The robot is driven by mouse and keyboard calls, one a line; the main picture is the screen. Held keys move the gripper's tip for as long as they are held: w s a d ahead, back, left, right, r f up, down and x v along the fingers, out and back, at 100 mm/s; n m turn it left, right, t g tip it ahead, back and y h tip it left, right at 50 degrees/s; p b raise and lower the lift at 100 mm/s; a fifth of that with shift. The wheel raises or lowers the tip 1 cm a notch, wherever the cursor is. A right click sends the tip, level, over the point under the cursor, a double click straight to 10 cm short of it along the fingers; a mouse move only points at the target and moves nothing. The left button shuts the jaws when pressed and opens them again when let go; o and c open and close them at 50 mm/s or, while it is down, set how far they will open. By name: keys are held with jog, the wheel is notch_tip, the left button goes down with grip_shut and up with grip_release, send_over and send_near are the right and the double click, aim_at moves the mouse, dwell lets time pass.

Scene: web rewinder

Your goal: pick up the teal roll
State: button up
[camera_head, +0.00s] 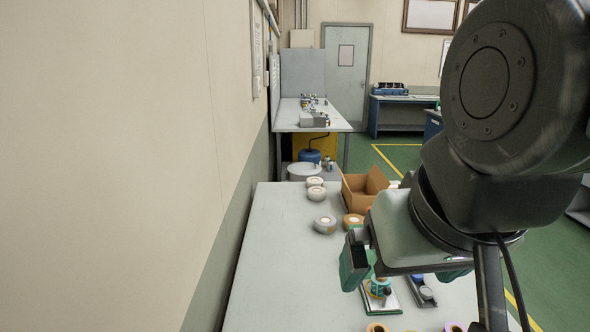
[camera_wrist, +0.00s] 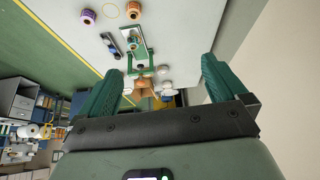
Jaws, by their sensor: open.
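My gripper (camera_head: 402,280) hangs over the right part of the near table, its teal-green fingers spread wide with nothing between them. In the wrist view my gripper (camera_wrist: 162,70) also shows open and empty. A small teal-and-cream roll-like piece (camera_head: 378,286) sits on a flat plate fixture below and between the fingers. It looks like the teal roll, but it is small and partly hidden by my gripper. In the wrist view the fixture with a green frame (camera_wrist: 137,56) shows beyond the fingertips; I cannot clearly tell a teal roll there.
Pale rolls (camera_head: 325,224) and an open cardboard box (camera_head: 362,188) stand toward the table's far end. A purple-rimmed roll (camera_wrist: 88,16) and an orange roll (camera_wrist: 133,10) lie near the fixture. A small dark tray (camera_head: 425,291) is beside it. The table's left side (camera_head: 275,270) is clear.

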dwell(0.3)
jog(key=m+g+y, duration=0.1)
jog(key=m, duration=3.1)
send_over(385, 283)
jog(key=s, duration=0.2)
notch_tip(385, 283, down, 31)
jog(key=shift+m, duration=0.3)
jog(key=x, duration=0.5)
jog(key=shift+d+f, duration=0.1)
jog(key=shift+f, duration=0.05)
jog(key=shift+d+x, duration=0.15)
jog(key=shift+x, duration=1.35)
jog(key=shift+d+x, duration=0.1)
jog(key=shift+x, duration=1.45)
jog(key=shift+w+a, duration=0.1)
